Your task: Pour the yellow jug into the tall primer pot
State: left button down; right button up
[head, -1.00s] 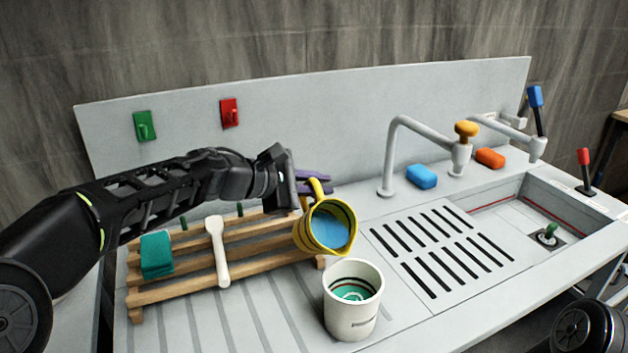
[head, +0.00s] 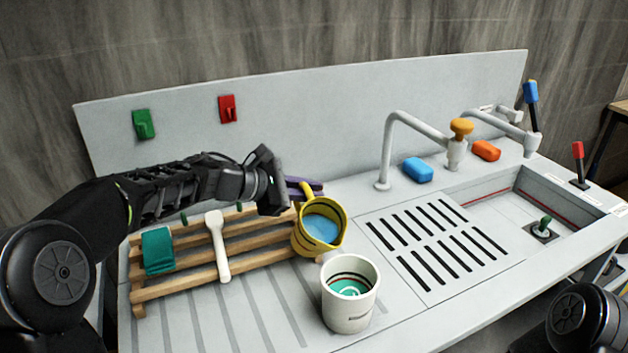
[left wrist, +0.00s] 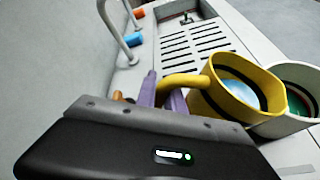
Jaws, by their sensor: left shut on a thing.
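The yellow jug (head: 318,228) holds blue liquid and is tilted a little toward the tall primer pot, above and behind its rim. My left gripper (head: 304,190), with purple fingers, is shut on the jug's handle. The jug also shows in the left wrist view (left wrist: 228,92), with the blue liquid inside. The white pot (head: 350,308) stands upright on the counter, with a teal inside and dark rings. In the left wrist view the pot (left wrist: 290,125) is partly hidden behind the jug. No stream of liquid is visible between them. My right gripper is out of view.
A wooden rack (head: 185,285) with a teal sponge (head: 157,251) and white spoon (head: 218,248) lies left of the pot. A slotted drain (head: 438,240), faucet (head: 388,150), blue block (head: 417,170) and orange block (head: 486,151) are to the right.

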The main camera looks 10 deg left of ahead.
pick_arm(q)
jog(key=shift+w+a+p, duration=0.2)
jog(key=shift+w+p, duration=0.05)
jog(key=shift+p, duration=0.05)
jog(key=w+a+f+n+p, duration=0.1)
jog(key=p, duration=0.1)
jog(key=w+f+n+g+h+p, duration=0.1)
jog(key=p, duration=0.1)
jog(key=w+a+f+n+g+h+p, duration=0.1)
jog(key=n+p, duration=0.1)
jog(key=shift+w+a+f+p, duration=0.15)
jog(key=shift+a+p, duration=0.15)
dwell(0.4)
notch_tip(320, 180, up, 4)
jog(key=shift+p, duration=0.5)
dwell(0.9)
